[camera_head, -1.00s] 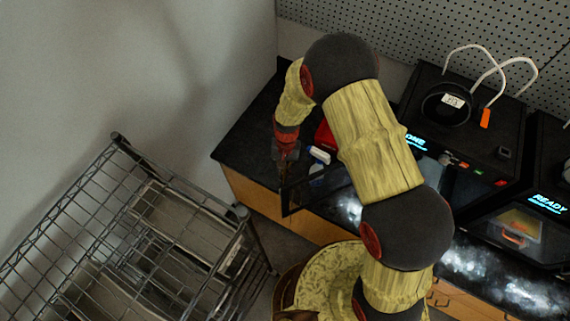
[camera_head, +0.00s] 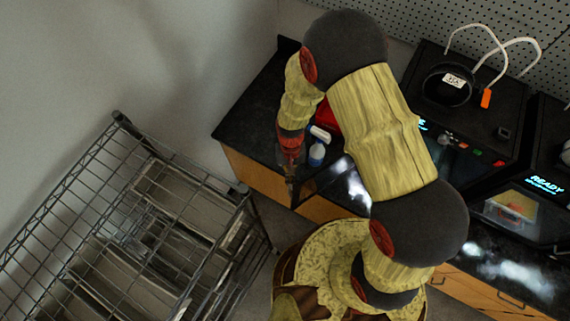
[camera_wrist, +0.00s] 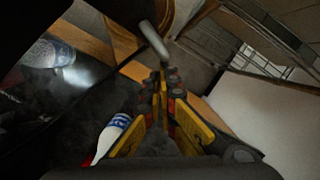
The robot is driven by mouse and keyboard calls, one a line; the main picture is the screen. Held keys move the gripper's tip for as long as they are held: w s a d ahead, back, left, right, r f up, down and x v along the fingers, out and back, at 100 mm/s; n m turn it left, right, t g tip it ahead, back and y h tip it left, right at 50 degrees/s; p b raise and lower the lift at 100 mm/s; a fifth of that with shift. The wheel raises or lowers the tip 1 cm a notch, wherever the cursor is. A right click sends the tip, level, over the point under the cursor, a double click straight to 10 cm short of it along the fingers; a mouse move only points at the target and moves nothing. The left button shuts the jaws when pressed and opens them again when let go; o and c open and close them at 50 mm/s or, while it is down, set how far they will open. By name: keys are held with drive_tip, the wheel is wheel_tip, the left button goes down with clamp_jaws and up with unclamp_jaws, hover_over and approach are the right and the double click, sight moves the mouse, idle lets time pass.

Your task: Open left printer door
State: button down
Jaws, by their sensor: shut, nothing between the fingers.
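The left printer (camera_head: 470,105) is a black machine on the counter, with a spool on top; my arm hides much of its front. Its dark glassy door (camera_head: 337,182) stands swung out to the left, past the counter's front edge. My gripper (camera_head: 290,184) is at the door's outer end, pointing down. In the wrist view my gripper (camera_wrist: 165,76) is shut and empty. A grey curved bar (camera_wrist: 150,40), which looks like the door handle, is just beyond the fingertips; I cannot tell whether they touch.
A white and blue bottle (camera_head: 317,153) and a red object (camera_head: 327,118) are on the counter (camera_head: 250,110) near my wrist. A wire cart (camera_head: 140,225) stands at the left. A second printer (camera_head: 535,190) showing READY is at the right. The counter's left end is clear.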

drive_tip(key=s, duration=0.1)
drive_tip(key=s+d+n, duration=0.1)
drive_tip(key=s, duration=0.1)
drive_tip(key=shift+d, duration=0.2)
drive_tip(key=shift+w, duration=0.1)
drive_tip(key=v, duration=1.2)
drive_tip(key=shift+a, duration=0.2)
